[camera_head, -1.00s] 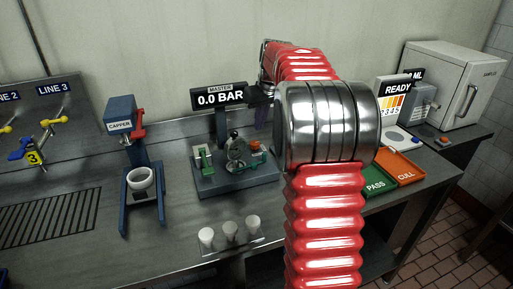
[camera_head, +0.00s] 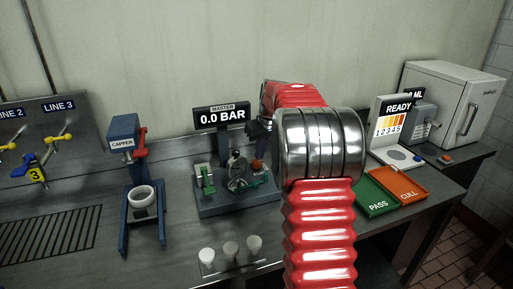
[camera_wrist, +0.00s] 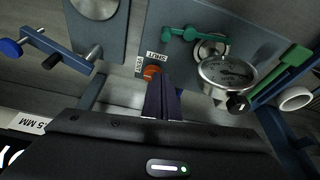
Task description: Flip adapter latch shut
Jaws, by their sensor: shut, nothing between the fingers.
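The master station (camera_head: 238,200) stands mid-bench under a "0.0 BAR" display. A green lever (camera_head: 205,180), which may be the adapter latch, sits upright on its left side; it also shows as a long green bar (camera_wrist: 285,70) at right in the wrist view. A round gauge (camera_wrist: 227,72), a green valve handle (camera_wrist: 190,34) and an orange knob (camera_wrist: 151,72) by a "SHUT" label are nearby. My gripper (camera_wrist: 164,82) is shut and empty, its tips just beside the orange knob in the wrist view; contact cannot be told. In the head view my dark gripper (camera_head: 256,132) is partly hidden behind my arm.
A blue capper (camera_head: 124,133) with a red handle stands left, a white ring (camera_head: 142,195) below it. Green "PASS" (camera_head: 376,205) and orange "CULL" (camera_head: 420,188) trays lie right.

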